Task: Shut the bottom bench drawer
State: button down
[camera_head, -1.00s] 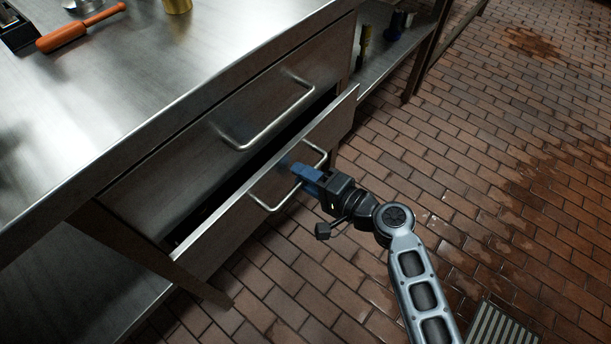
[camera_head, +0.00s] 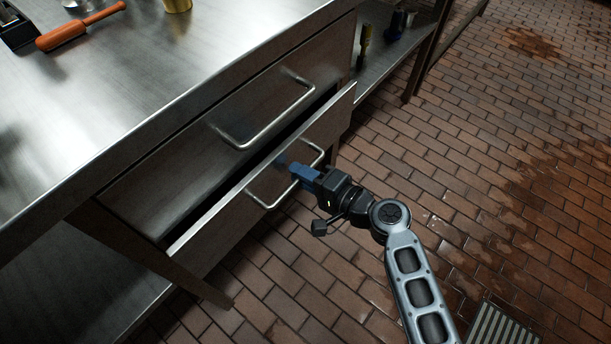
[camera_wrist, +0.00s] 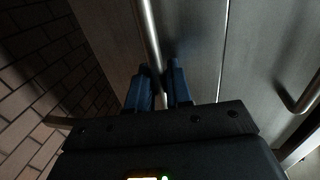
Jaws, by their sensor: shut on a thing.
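The bottom bench drawer (camera_head: 225,229) stands partly open, with a narrow dark gap showing behind its top edge. Its bar handle (camera_head: 262,204) is on the front face. My gripper (camera_head: 296,171) has its blue fingers at the handle's middle. In the wrist view my gripper (camera_wrist: 160,88) has one finger on each side of the handle bar (camera_wrist: 150,35) and is shut on it. The inside of the drawer is mostly hidden.
The upper drawer (camera_head: 190,150) is shut, with its own handle (camera_head: 262,118) above. The brick floor (camera_head: 480,150) at right is clear apart from a grate (camera_head: 492,328).

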jog(key=x, duration=0.1)
jog(key=b+x, duration=0.1)
jog(key=x, duration=0.1)
jog(key=shift+w+a+r, duration=0.2)
jog(key=shift+a+r, duration=0.05)
jog(key=c, duration=1.2)
grip_release()
jog(key=p+v, duration=0.1)
jog(key=v, duration=0.6)
jog(key=shift+s+d+r, duration=0.1)
jog(key=shift+s+d, duration=0.15)
jog(key=shift+d, duration=0.05)
